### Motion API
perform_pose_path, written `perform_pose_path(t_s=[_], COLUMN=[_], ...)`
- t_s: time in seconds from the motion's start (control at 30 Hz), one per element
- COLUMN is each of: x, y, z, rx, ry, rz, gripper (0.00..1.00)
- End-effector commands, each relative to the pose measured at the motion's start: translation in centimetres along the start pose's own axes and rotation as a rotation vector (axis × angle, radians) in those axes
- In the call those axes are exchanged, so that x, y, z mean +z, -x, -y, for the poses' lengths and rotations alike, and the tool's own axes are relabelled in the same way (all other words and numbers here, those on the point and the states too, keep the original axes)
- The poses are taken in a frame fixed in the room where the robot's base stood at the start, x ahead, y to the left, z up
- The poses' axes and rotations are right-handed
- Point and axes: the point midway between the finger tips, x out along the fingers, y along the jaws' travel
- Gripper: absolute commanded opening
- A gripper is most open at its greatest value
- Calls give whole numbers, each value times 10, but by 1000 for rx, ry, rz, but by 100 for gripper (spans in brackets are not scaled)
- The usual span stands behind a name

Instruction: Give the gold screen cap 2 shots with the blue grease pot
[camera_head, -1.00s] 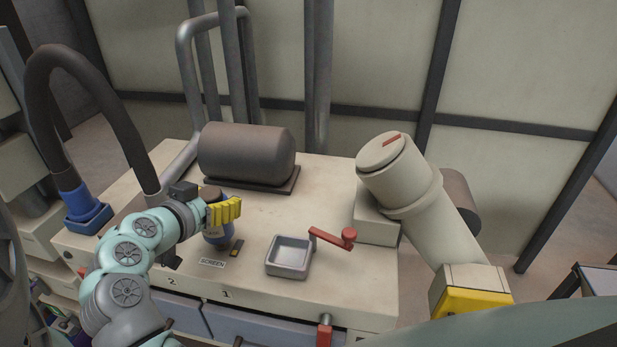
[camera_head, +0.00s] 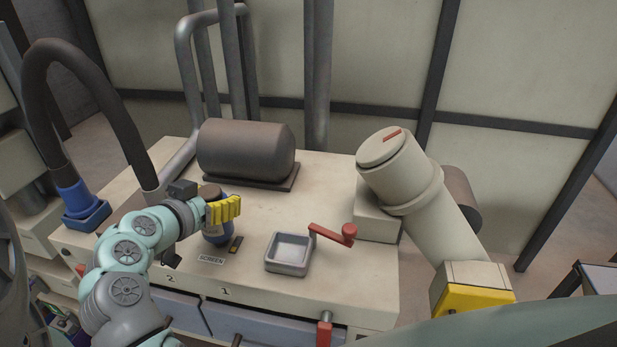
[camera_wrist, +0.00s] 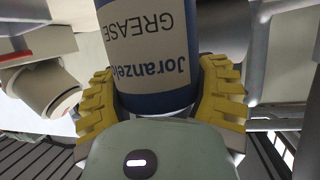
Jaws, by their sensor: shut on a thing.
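The blue grease pot (camera_head: 217,236) is on the left part of the machine's cream top, beside the SCREEN label. My gripper (camera_head: 223,210) has yellow fingers shut on the pot, one on each side in the wrist view (camera_wrist: 165,98). A small dark plate with a gold patch (camera_head: 235,245) lies just right of the pot; I cannot tell whether it is the gold screen cap. The pot's underside is hidden.
A grey square tray (camera_head: 288,253) and a red-handled crank (camera_head: 333,234) are right of the pot. A dark cylinder (camera_head: 246,150) lies behind it. A large cream tube (camera_head: 420,195) leans at the right. A black hose (camera_head: 95,60) arches at the left.

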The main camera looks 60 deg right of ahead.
Motion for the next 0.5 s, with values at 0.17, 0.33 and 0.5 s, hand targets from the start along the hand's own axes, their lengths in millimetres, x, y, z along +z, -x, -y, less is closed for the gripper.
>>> perform_pose_path(t_s=[0.17, 0.33, 0.5], x=[1, 3, 4], y=[-1, -1, -2], z=[0, 0, 0], rx=[0, 0, 0], ry=[-1, 0, 0], rz=[-3, -3, -3], gripper=[22, 22, 22])
